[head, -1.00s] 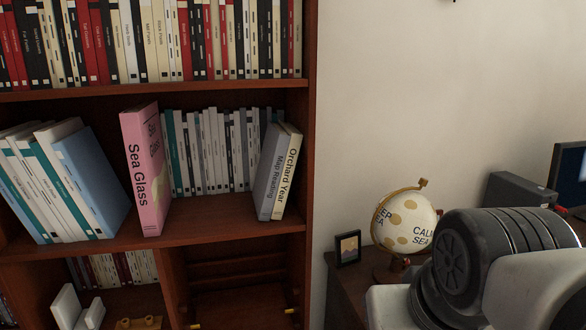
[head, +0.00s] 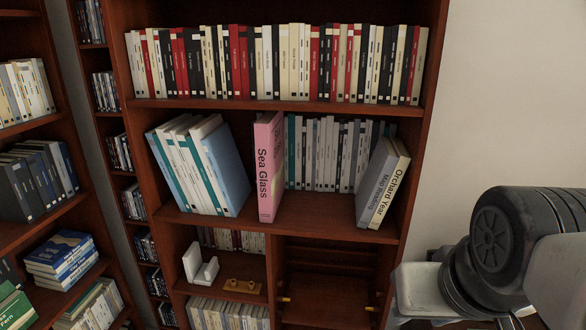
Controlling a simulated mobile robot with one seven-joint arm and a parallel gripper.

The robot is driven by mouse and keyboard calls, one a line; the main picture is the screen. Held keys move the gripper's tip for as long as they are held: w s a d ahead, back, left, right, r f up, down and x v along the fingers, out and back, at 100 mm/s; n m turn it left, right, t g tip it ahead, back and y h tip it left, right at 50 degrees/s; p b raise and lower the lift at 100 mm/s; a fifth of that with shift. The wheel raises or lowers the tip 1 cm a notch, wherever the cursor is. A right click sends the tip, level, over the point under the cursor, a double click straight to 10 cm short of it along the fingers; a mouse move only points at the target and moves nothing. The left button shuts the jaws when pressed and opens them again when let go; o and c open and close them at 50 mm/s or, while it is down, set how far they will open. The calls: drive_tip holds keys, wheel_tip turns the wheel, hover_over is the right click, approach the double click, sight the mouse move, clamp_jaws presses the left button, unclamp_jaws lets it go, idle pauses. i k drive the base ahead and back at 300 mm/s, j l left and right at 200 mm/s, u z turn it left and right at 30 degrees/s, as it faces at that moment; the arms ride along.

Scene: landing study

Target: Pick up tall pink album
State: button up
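The tall pink album (head: 268,168), with "Sea Glass" on its spine, stands upright on the middle shelf (head: 310,220) of the wooden bookcase. Leaning white, teal and blue books (head: 205,165) are to its left, with a small gap at the shelf. A row of grey and white books (head: 330,150) stands behind it to the right. My arm shows at the right edge of the head view, but my gripper is not in view.
Two books, "Map Reading" (head: 376,183) and "Orchard Year" (head: 391,187), lean at the shelf's right end. Free shelf lies between them and the album. Another bookcase (head: 22,210) stands left. A white bookend (head: 198,265) sits below.

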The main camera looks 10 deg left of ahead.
sight(269, 129)
drive_tip(key=u, duration=0.65)
drive_tip(key=i+j, duration=0.35)
drive_tip(key=i, duration=0.15)
drive_tip(key=i+j, duration=0.35)
drive_tip(key=i, duration=0.15)
